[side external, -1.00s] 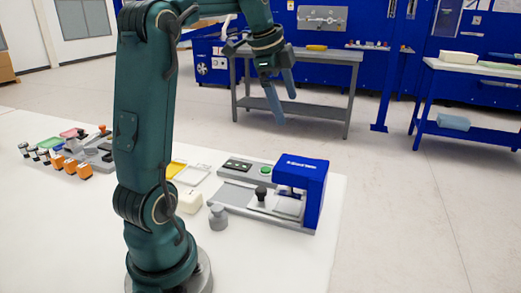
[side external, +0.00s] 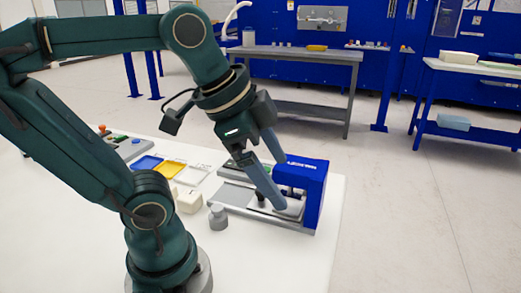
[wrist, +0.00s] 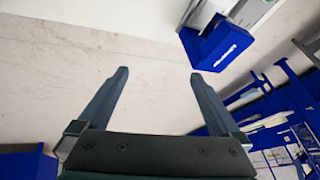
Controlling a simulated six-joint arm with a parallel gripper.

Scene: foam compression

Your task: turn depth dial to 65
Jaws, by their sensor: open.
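The blue press (side external: 315,190) stands on a grey base near the table's right edge; its blue top also shows in the wrist view (wrist: 215,42). A black knob (side external: 261,198) on the base is partly hidden behind one of my fingers. I cannot tell which part is the depth dial, and no number is readable. My gripper (side external: 283,183) is open and empty, pointing down in front of the press. In the wrist view (wrist: 159,75) both fingers are apart, with only pale floor between them; the press lies beyond the right fingertip.
A grey weight (side external: 218,217) and a cream block (side external: 189,201) stand left of the press. Blue, yellow (side external: 171,169) and white trays lie behind them. The table's front middle is clear. A grey bench (side external: 300,60) stands in the background.

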